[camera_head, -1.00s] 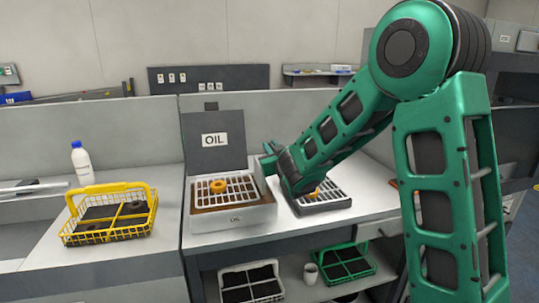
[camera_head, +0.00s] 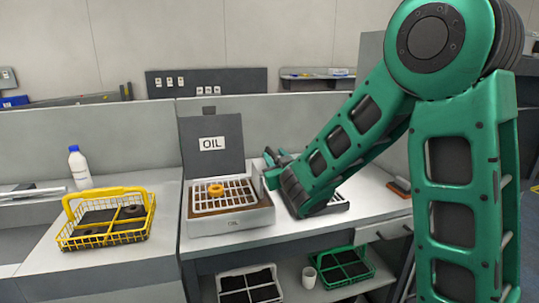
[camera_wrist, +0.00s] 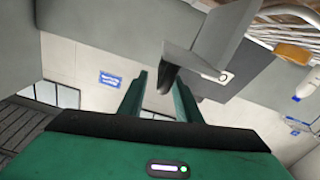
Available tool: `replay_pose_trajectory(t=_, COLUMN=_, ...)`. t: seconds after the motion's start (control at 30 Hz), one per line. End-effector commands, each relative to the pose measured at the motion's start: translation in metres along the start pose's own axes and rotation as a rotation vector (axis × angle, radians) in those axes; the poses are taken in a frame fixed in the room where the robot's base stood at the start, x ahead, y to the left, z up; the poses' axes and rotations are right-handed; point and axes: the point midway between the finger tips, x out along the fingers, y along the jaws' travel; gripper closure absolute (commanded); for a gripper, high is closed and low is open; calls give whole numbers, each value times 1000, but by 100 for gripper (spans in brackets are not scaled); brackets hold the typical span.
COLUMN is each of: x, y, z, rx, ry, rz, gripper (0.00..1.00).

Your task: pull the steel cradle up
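The steel cradle (camera_head: 228,200) is a light wire rack in the open oil box (camera_head: 230,221). An orange ring (camera_head: 216,189) lies on it. Part of its wire grid (camera_wrist: 285,25) shows at the top right in the wrist view. My gripper (camera_head: 272,158) is beside the box's right edge, raised above the bench. In the wrist view my gripper (camera_wrist: 160,82) has its two green fingers apart. A grey metal plate with a dark end reaches toward them; I cannot tell whether it touches. The fingertips' exact distance from the cradle is unclear.
The box's dark lid (camera_head: 212,143) stands upright behind it. A dark tray (camera_head: 338,204) right of the box is mostly hidden by my arm. A yellow basket (camera_head: 108,228) and a white bottle (camera_head: 79,168) are at left. Baskets sit on the shelf below.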

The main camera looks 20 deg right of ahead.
Motion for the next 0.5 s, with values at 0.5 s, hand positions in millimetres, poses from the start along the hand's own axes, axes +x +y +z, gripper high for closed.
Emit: replay_pose_trajectory(t=0.5, x=-43, y=1, z=-1, rx=-1, ry=2, rz=0, gripper=69)
